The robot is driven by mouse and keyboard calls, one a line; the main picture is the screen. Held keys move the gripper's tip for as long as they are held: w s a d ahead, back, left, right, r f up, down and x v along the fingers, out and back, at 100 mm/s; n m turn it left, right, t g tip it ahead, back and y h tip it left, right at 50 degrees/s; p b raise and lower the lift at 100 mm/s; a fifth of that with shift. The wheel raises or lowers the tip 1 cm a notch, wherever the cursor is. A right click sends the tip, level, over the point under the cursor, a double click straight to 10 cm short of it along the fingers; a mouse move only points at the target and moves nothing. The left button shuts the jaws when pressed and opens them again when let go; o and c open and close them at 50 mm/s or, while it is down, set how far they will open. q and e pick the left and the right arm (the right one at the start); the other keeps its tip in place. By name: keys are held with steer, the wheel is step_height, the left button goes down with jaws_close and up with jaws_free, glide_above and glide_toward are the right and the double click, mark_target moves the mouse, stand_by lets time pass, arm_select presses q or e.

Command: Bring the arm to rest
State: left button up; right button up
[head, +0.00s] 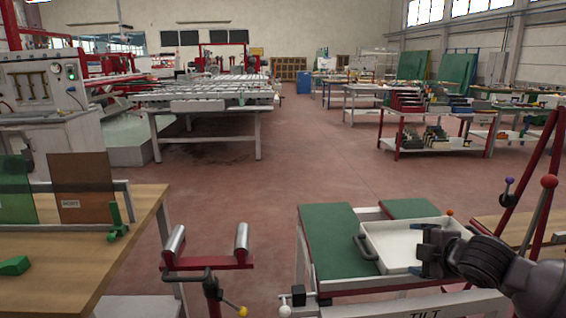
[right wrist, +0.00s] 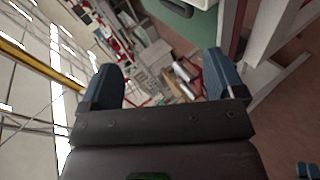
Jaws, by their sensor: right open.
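My right gripper (head: 430,250) reaches in from the right in the head view, in front of the white tray (head: 385,240) on the green-topped tilt table (head: 335,235). In the right wrist view its two blue fingers (right wrist: 165,85) stand wide apart with nothing between them. Whether the gripper touches the tray's rim cannot be told.
A red roller stand (head: 205,263) stands left of the tilt table. A wooden bench (head: 60,255) with dark glass panels (head: 83,188) is at the left. Red posts and ball-ended levers (head: 548,182) stand close at the right. Open red floor (head: 290,150) lies beyond.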

steer(key=s+a+f+m+t+y+p, duration=0.2)
steer(key=s+a+f+m, duration=0.4)
steer(key=s+f+m, duration=0.45)
steer(key=s+d+f+m+g+h+p, duration=0.1)
steer(key=s+f, duration=0.3)
steer(key=s, duration=0.5)
steer(key=s+d+f+m+h+p, duration=0.1)
steer(key=s+f+m+h, duration=0.1)
steer(key=s, duration=0.7)
steer(key=s+d+f+m+g+h, duration=0.1)
steer(key=s+f+m+h, duration=0.1)
steer(key=s+f, duration=0.4)
steer(key=s+m, duration=0.1)
steer(key=s, duration=0.2)
steer(key=shift+f+m+g+p, duration=0.2)
steer(key=shift+m+g+p, duration=0.1)
steer(key=shift+m+p, duration=0.1)
arm_select(q)
steer(key=shift+t, duration=0.3)
step_height(320, 180, up, 5)
steer(key=shift+a+r, duration=0.1)
arm_select(e)
steer(key=shift+s+f, duration=0.1)
steer(key=shift+s, duration=0.1)
